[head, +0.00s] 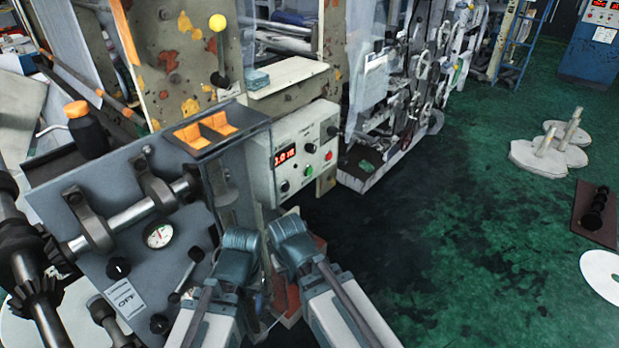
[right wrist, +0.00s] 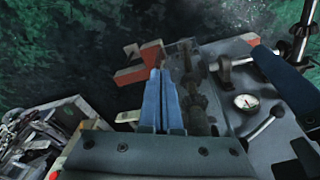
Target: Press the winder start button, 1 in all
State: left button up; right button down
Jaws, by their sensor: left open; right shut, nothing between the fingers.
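A pale control box (head: 262,174) faces me in the middle of the head view. Its front has a lit red display (head: 286,154), a green button (head: 308,171), a red button (head: 328,155) and several black knobs. The green one looks like the start button; its label is too small to read. My left gripper (head: 239,246) is open, below and left of the box and apart from the buttons. My right gripper (head: 291,246) is below the box; its fingertips are hidden in the head view. In the right wrist view it (right wrist: 160,82) is shut and empty.
A grey console (head: 130,265) with a shaft, a gauge (head: 158,235) and an orange tray (head: 205,130) stands left of the box. A lever with a yellow knob (head: 217,22) rises behind. A red bracket (right wrist: 140,72) is low near my right gripper. Green floor at right is largely open.

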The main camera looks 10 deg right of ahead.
jog(key=w+d+f+m+t+y+b, duration=0.1)
jog(key=w+f+m+t+b, duration=0.15)
jog(key=w, duration=0.35)
jog(key=w+d+f+m+t+b, duration=0.1)
jog(key=w+d+f+t+b, duration=0.15)
jog(key=w, duration=0.25)
jog(key=m+t+h+b, duration=0.3)
jog(key=m+t+b, duration=0.5)
jog(key=t+b, duration=0.55)
send_near(309, 171)
jog(key=d, duration=0.9)
pick_arm(q)
notch_tip(309, 171, down, 21)
jog(key=shift+f+b, duration=0.2)
jog(key=shift+b, duration=0.2)
pick_arm(e)
jog(key=shift+s+r+g, duration=0.45)
jog(key=shift+s, duration=0.05)
jog(key=shift+a, duration=0.1)
jog(key=w+a, duration=0.5)
jog(key=w, duration=0.2)
jog(key=shift+a, duration=0.2)
jog(key=shift+w+a, duration=0.3)
jog(key=shift+w, duration=0.05)
